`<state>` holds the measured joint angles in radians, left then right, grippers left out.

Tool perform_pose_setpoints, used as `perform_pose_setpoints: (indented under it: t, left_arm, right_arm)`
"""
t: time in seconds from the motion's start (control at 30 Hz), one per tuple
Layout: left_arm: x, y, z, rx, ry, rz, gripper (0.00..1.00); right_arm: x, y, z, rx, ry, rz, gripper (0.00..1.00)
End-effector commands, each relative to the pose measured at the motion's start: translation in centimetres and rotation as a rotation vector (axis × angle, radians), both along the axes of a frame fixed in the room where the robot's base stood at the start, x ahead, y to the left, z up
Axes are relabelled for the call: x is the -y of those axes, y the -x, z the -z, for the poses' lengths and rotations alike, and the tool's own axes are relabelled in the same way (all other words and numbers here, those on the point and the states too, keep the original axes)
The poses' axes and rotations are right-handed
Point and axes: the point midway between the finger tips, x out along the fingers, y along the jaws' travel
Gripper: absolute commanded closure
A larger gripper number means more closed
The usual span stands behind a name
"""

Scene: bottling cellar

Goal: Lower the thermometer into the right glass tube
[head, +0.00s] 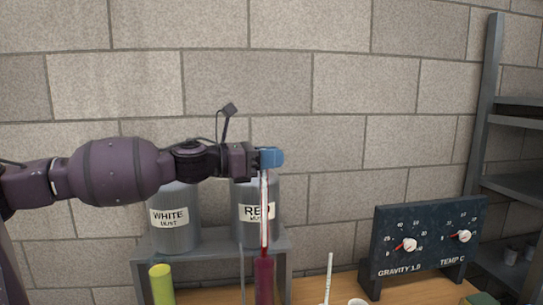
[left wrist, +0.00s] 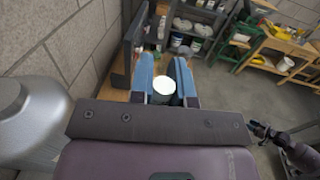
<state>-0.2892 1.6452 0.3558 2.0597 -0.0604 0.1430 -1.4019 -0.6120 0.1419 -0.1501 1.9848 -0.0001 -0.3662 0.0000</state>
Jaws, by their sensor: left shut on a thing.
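My left gripper (head: 270,158) comes in from the left with blue fingertips. It is shut on the thermometer (head: 264,210), a thin white rod with a red line, hanging upright below the fingers. In the left wrist view, the round white top of the thermometer (left wrist: 164,87) sits between the blue fingers of my left gripper (left wrist: 176,82). The right glass tube (head: 264,278), filled dark red, stands directly below. The thermometer's lower end meets the tube's top in the picture; I cannot tell whether it is inside. A yellow-green left tube (head: 161,284) stands further left.
Grey tanks labelled WHITE (head: 174,240) and RED (head: 244,226) stand behind on a grey stand (head: 205,262). A dark gauge panel (head: 425,240) is at right. A thin white rod (head: 328,277) and a white cup (head: 358,302) are on the wooden table (head: 305,290).

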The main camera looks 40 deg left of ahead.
Motion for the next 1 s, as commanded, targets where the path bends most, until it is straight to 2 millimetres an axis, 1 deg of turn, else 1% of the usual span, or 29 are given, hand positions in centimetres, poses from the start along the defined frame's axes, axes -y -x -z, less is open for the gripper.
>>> perform_pose_setpoints:
  t: [0.53, 1.0]
  left_arm:
    - [0.0, 0.0, 1.8, -0.001, 0.001, 0.0, 1.0]
    - [0.0, 0.0, 1.8, -0.001, 0.001, 0.0, 1.0]
  right_arm:
    - [-0.1, -0.6, 0.8, 0.008, 0.0, -0.004, 0.57]
    - [-0.1, -0.4, 0.9, 0.004, 0.0, -0.003, 0.57]
